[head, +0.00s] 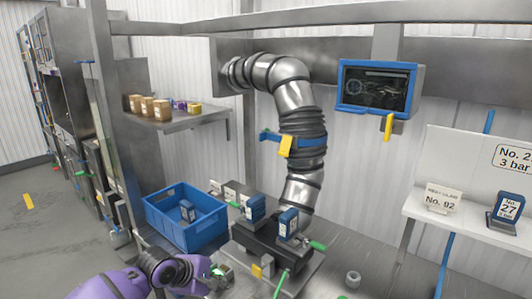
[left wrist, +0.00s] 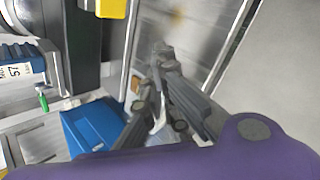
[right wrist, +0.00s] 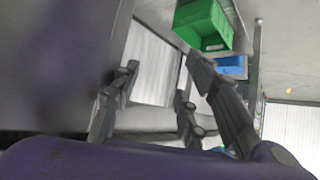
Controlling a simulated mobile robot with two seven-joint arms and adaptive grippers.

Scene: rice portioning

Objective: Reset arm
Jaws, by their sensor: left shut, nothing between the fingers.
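My left arm comes in at the bottom left of the head view, purple, with its dark grey gripper (head: 218,275) low in front of the bench. The left wrist view shows that gripper (left wrist: 163,52) with its fingers together and nothing held. My right gripper (right wrist: 163,65) shows only in the right wrist view. Its dark fingers stand apart with an empty gap between them. The head view does not show my right arm.
A blue crate (head: 186,243) holds a small blue item. Two blue boxes stand on a dark fixture (head: 262,241) below a thick metal pipe (head: 297,95). A screen (head: 378,88) hangs behind. In the right wrist view, a green bin (right wrist: 203,25) is at the top.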

